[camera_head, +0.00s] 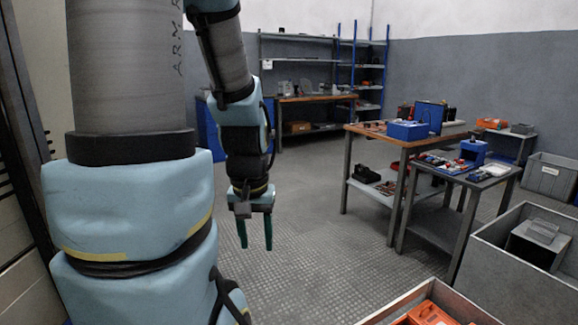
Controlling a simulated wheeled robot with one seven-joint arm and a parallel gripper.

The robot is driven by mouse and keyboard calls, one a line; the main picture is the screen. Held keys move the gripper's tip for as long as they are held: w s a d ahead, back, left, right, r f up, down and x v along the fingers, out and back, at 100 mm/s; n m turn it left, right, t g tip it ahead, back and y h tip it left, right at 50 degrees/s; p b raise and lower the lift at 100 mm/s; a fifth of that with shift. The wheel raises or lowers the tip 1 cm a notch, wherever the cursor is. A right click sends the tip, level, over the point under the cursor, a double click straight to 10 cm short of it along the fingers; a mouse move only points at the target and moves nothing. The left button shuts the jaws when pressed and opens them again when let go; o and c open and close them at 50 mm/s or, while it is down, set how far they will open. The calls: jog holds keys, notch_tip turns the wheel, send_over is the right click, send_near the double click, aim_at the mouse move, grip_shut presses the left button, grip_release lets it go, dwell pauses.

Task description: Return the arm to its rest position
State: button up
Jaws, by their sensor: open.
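My arm reaches up along the left of the picture and bends down again near the middle, its light blue and grey links filling much of the left side. At its end my gripper (255,246) points straight down with two dark green fingers apart. It is open, with nothing between the fingers. It hangs in front of the open patterned floor (310,210), apart from any table.
A wooden-topped workbench (405,140) and a lower side table (480,175) with tools and blue bins stand right of my gripper. Grey crates (485,262) fill the lower right. A far bench (318,98) and shelves stand at the back. The middle floor is clear.

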notch_tip(320, 180, up, 15)
jog(key=p, duration=1.3)
jog(key=shift+r, duration=0.2)
jog(key=shift+d, duration=0.1)
